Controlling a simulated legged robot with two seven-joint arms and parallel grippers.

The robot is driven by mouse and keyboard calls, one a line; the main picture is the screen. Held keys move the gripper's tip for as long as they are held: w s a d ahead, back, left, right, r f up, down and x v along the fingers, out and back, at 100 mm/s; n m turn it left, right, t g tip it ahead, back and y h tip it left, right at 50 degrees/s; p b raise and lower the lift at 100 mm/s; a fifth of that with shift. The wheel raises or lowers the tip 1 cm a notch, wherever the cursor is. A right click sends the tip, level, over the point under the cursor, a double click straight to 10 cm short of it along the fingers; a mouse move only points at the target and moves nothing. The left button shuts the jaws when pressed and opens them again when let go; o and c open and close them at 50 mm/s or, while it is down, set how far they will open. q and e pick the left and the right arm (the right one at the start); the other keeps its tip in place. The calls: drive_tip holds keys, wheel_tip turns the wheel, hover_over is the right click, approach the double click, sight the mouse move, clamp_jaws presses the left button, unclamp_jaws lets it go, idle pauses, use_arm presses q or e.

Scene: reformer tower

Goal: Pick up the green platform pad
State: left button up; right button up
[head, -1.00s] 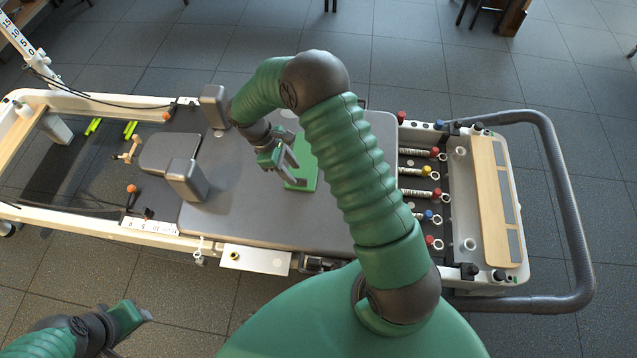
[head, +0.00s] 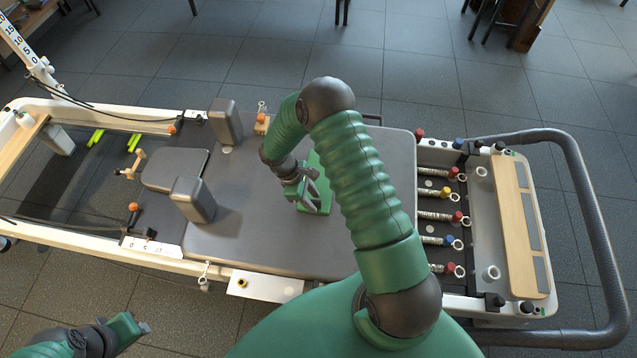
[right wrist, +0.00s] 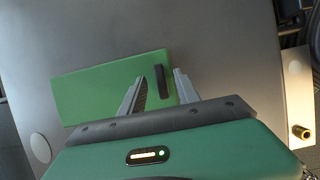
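The green platform pad (right wrist: 95,92) lies flat on the grey reformer carriage. It has a dark bar or slot (right wrist: 161,82) near its right end in the right wrist view. In the head view the pad (head: 325,187) is partly hidden by my right arm and gripper. My right gripper (right wrist: 160,76) is open, with its fingertips on either side of the dark bar in that view. Whether they touch the pad I cannot tell. In the head view the right gripper (head: 315,195) is over the pad. My left gripper (head: 143,328) is at lower left, away from the reformer; its opening is unclear.
Two grey shoulder blocks (head: 193,199) and a headrest (head: 174,169) stand left of the pad. Springs with coloured knobs (head: 440,215) and a wooden footplate (head: 518,230) are at right. A dark curved bar (head: 598,220) rings the right end. The carriage around the pad is mostly clear.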

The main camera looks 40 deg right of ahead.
clamp_jaws()
idle(1.4)
